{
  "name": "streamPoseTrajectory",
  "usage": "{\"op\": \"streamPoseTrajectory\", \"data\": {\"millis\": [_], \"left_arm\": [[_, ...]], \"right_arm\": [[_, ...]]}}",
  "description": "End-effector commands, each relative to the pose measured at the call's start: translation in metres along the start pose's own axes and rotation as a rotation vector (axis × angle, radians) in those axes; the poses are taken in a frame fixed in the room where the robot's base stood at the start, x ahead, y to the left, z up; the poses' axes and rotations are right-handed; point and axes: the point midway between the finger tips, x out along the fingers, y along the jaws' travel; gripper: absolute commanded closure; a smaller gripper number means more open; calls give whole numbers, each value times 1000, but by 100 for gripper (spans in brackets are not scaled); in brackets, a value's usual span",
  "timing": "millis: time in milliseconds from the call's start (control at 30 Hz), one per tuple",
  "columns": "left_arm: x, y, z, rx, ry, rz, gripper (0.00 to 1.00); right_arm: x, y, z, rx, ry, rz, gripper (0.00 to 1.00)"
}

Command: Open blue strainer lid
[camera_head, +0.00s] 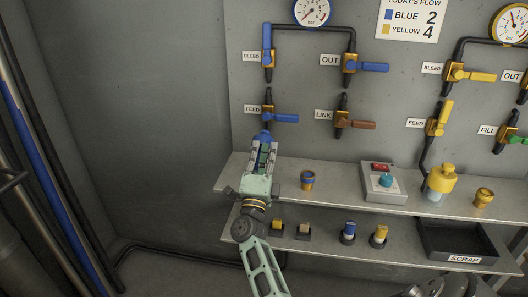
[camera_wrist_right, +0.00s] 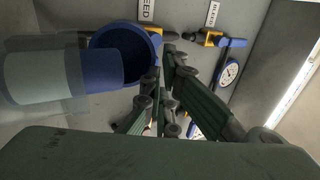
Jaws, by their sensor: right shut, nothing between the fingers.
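The blue strainer shows in the head view only as a bit of blue (camera_head: 263,136) beyond my right gripper (camera_head: 265,150), below the blue FEED valve. In the right wrist view its clear bowl (camera_wrist_right: 40,77) and blue collar (camera_wrist_right: 97,70) lie on the left. A blue round hollow part (camera_wrist_right: 128,42), dark inside, adjoins the collar; I cannot tell whether it is the lid standing open. My right gripper (camera_wrist_right: 165,85) is shut and empty, close beside this hollow part. I cannot tell whether they touch. My left gripper is not in view.
The upper shelf holds a blue-and-yellow cup (camera_head: 308,181), a button box (camera_head: 384,184), the yellow strainer (camera_head: 441,180) and a yellow cup (camera_head: 483,198). Several small parts and the SCRAP tray (camera_head: 455,258) are on the lower shelf. The blue FEED handle (camera_head: 284,118) sits just above the gripper.

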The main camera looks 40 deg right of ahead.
Motion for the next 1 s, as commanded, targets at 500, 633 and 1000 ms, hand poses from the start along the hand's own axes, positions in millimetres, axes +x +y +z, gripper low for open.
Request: {"op": "streamPoseTrajectory", "data": {"millis": [500,633,1000], "left_arm": [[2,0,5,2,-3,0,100],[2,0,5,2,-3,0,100],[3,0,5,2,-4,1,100]], "right_arm": [[15,-1,0,-1,0,0,100],[16,-1,0,-1,0,0,100],[16,-1,0,-1,0,0,100]]}}
